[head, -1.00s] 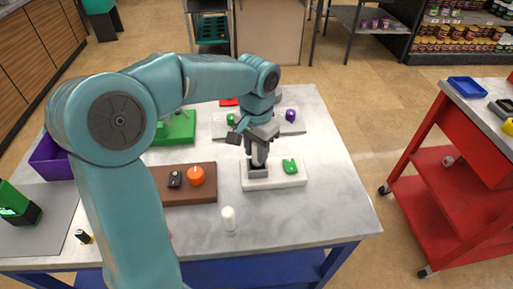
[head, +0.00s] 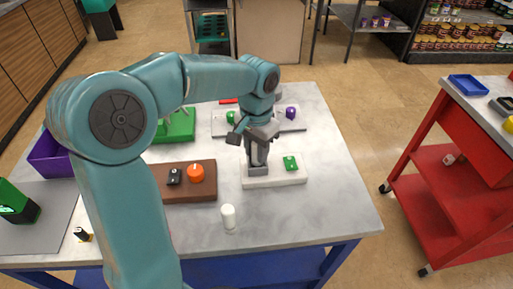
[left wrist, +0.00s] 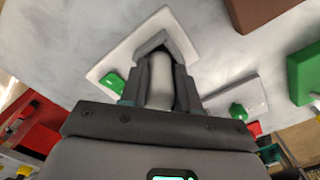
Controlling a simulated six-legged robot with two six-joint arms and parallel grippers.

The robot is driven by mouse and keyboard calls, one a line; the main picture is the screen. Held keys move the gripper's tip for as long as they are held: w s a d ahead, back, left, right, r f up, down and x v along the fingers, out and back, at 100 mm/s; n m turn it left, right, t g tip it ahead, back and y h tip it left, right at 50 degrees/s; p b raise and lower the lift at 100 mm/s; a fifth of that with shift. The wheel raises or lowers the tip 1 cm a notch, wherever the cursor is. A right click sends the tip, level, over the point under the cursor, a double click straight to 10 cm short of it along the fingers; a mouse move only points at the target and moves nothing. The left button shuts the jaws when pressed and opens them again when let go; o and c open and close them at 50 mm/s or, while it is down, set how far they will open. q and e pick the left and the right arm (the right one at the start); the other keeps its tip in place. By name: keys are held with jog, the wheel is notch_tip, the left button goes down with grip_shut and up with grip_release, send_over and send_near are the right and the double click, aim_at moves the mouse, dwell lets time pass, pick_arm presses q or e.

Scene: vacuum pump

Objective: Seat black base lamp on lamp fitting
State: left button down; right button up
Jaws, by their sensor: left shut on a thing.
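My left gripper (head: 258,160) is shut on a pale, round-ended lamp (left wrist: 159,92), gripped between its two dark fingers in the left wrist view. The lamp's base is hidden, so I cannot see its colour. The lamp fitting is a grey socket (head: 258,170) at the left of a white plate (head: 275,182). The fingers are right above the socket in the head view, and the dark socket wall shows just beyond the lamp in the wrist view. I cannot tell whether the lamp touches the socket or is in it. My right gripper is not in view.
A green block (head: 290,163) sits on the same plate. A white cylinder (head: 228,217) stands near the front. A brown board (head: 190,194) with an orange knob (head: 196,172) lies left. Bare tabletop (head: 330,205) lies right of the plate.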

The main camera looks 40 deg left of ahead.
pick_arm(q)
jog(key=c, duration=0.7)
grip_release()
jog(key=shift+c, duration=0.2)
jog(key=shift+r, duration=0.15)
jog(key=shift+r+p, duration=3.95)
jog(key=shift+r, duration=0.5)
jog(key=shift+f, duration=0.1)
